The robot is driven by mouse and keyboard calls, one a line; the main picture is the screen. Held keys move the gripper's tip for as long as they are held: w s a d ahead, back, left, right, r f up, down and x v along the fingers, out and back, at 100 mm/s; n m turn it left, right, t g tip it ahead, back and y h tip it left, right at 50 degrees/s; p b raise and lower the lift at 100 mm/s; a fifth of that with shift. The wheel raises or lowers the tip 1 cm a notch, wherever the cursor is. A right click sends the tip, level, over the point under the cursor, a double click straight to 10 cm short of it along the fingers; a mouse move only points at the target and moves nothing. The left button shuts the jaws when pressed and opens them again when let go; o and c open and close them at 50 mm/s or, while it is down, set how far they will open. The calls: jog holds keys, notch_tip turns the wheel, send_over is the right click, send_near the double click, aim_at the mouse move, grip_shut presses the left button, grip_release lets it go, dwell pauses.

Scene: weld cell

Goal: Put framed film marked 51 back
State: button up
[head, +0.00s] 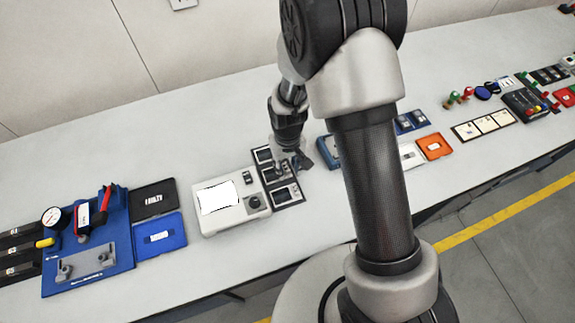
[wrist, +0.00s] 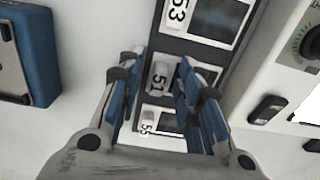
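The framed film marked 51 (wrist: 160,76) lies in the middle compartment of a dark three-slot rack (wrist: 196,47), between the films marked 53 (wrist: 218,18) and 55 (wrist: 160,119). It has a white end with the number and a white raised part; my right finger hides some of its dark window. My gripper (wrist: 155,80) is above it, with its blue-sided fingers apart on either side of the numbered end and visible gaps to it. In the head view the rack (head: 298,202) stands beside the light box, and my gripper (head: 291,168) is over its middle, partly hidden.
A white light box (head: 227,222) with a knob adjoins the rack on the left. A blue case (head: 327,150) stands close on the right, also in the wrist view (wrist: 28,50). Blue and black trays (head: 160,237) lie farther left. Bare bench shows between rack and case.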

jog(key=shift+r, duration=0.1)
notch_tip(320, 180, up, 12)
jog(key=p, duration=0.3)
notch_tip(320, 180, up, 10)
jog(key=t, duration=0.1)
send_over(288, 169)
jog(key=s+d, duration=0.2)
jog(key=d, duration=0.1)
jog(key=s+d+r+m+t, duration=0.1)
jog(key=s+d+r, duration=0.2)
jog(key=s+r, duration=0.3)
jog(key=s+d+r+m+t, duration=0.2)
jog(key=s+d+r, duration=0.2)
jog(key=s+r, duration=0.3)
jog(key=s, duration=0.4)
jog(key=shift+s+r+t, duration=0.2)
jog(key=shift+s+t, duration=0.1)
jog(key=shift+s, duration=0.05)
jog(key=shift+d+f, duration=0.1)
